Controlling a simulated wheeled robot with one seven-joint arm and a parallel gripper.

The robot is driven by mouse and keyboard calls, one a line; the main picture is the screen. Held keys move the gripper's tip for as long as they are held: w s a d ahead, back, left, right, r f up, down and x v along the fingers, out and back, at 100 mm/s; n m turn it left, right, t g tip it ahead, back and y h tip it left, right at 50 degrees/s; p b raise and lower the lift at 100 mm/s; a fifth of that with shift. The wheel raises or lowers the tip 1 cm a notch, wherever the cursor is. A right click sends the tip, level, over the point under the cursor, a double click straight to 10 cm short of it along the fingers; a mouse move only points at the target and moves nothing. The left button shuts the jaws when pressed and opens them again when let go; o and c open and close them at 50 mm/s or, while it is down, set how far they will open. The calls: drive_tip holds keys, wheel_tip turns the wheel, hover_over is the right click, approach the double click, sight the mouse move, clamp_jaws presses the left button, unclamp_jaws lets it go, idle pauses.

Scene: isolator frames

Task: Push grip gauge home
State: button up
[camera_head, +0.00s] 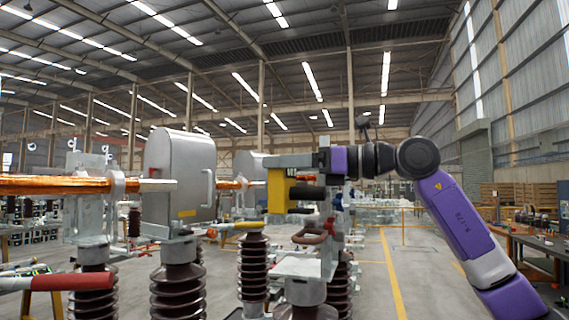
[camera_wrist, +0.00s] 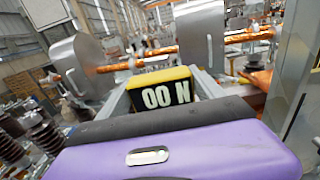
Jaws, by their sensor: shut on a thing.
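The grip gauge (camera_head: 277,192) is a yellow block with dark parts on its right side. My gripper (camera_head: 288,161) is shut on it and holds it at the level of the copper bars, above the insulator posts. In the wrist view the gauge (camera_wrist: 160,88) sits between two grey fingers, its black face showing white "00 N" characters.
A grey metal housing (camera_head: 180,175) with a handle stands left of the gauge. Brown ribbed insulators (camera_head: 178,290) carry the metal parts below. A metal bracket with a reddish loop (camera_head: 313,236) is just under my gripper. Open floor (camera_head: 375,275) lies to the right.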

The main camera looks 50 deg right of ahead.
drive_tip(key=shift+w+d+r+p, duration=0.1)
drive_tip(key=shift+w+d+p, duration=0.2)
drive_tip(key=shift+d, duration=0.4)
drive_tip(key=shift+w+d+p, duration=0.2)
drive_tip(key=shift+d+p, duration=0.15)
drive_tip(key=shift+d, duration=0.35)
drive_tip(key=shift+w+d+r+p, duration=0.1)
drive_tip(key=shift+w+d+p, duration=0.2)
drive_tip(key=shift+d, duration=0.4)
drive_tip(key=o, duration=2.1)
drive_tip(key=shift+f, duration=0.15)
drive_tip(key=b+v, duration=0.2)
drive_tip(key=v, duration=0.6)
drive_tip(key=shift+b, duration=0.35)
